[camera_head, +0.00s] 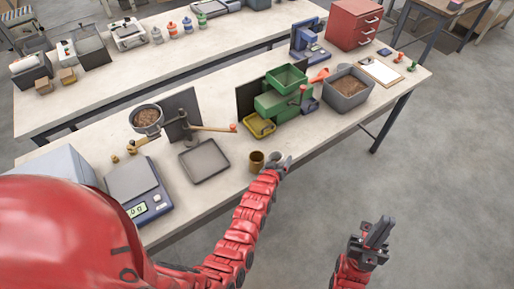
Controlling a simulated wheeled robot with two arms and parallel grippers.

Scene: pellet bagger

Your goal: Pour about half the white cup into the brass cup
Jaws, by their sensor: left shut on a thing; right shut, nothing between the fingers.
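The brass cup (256,162) stands upright at the front edge of the near bench, right of a grey tray. My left gripper (272,163) is at the cup's right side, shut on it. The cup's inside looks dark, and I cannot tell what it holds. My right gripper (380,232) is shut and empty, out over the floor in front of the bench. I cannot make out a white cup in this view.
On the near bench are a scale (137,189), a shallow grey tray (204,160), a bowl of brown pellets (146,118) by a balance arm, a green machine (283,100), a grey bin of pellets (347,92) and a red drawer cabinet (355,24). Floor at right is clear.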

